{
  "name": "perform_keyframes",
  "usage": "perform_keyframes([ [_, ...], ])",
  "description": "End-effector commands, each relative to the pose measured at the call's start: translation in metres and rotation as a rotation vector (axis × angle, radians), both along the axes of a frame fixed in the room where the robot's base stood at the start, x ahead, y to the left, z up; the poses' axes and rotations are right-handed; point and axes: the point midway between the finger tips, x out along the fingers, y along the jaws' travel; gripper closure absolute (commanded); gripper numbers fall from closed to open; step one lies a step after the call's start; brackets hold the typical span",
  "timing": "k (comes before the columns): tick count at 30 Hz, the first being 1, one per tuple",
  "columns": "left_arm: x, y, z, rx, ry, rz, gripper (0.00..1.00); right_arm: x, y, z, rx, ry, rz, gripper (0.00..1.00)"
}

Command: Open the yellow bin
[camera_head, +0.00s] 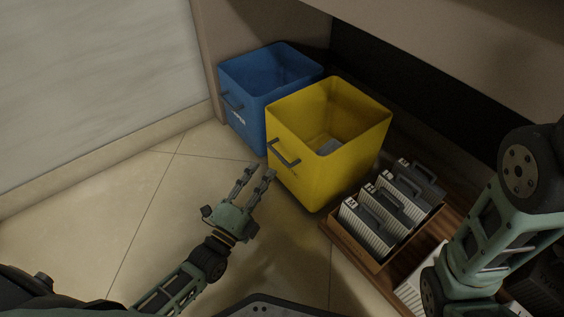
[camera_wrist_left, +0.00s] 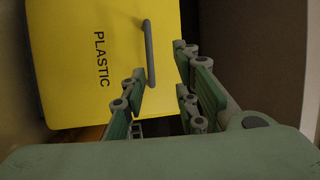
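The yellow bin (camera_head: 310,177) stands on the floor, pulled out from under the counter, with its open top showing a light object inside. Its dark handle (camera_head: 283,154) is on the front face. In the left wrist view the bin's front (camera_wrist_left: 90,60) reads PLASTIC, with the handle (camera_wrist_left: 149,52) beyond the fingertips. My left gripper (camera_head: 256,174) is just in front of the bin, below and left of the handle. Its fingers are apart with nothing between them, and the left wrist view also shows the open gripper (camera_wrist_left: 160,85). My right gripper is not in view; only my right arm shows.
A blue bin (camera_head: 245,121) with a handle stands left of and behind the yellow one. A wooden crate (camera_head: 373,263) holding several upright dark and white cases sits to the right. The tiled floor at left is clear. A counter (camera_head: 460,45) overhangs the bins.

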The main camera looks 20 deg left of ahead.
Motion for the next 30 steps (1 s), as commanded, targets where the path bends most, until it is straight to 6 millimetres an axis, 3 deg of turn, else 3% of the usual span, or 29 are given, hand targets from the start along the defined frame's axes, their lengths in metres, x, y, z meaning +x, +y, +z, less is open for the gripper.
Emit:
perform_keyframes([
  [1, 0.001, 0.002, -0.011, 0.024, 0.006, 0.006, 0.72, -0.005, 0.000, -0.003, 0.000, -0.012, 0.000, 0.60],
  [4, 0.006, 0.004, -0.017, 0.048, 0.012, 0.013, 0.72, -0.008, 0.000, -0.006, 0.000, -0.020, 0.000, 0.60],
  [18, 0.069, -0.013, -0.005, 0.049, 0.011, 0.013, 0.72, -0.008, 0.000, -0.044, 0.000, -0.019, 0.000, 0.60],
  [30, 0.076, -0.015, -0.001, 0.049, 0.013, 0.013, 0.74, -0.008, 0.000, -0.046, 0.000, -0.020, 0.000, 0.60],
])
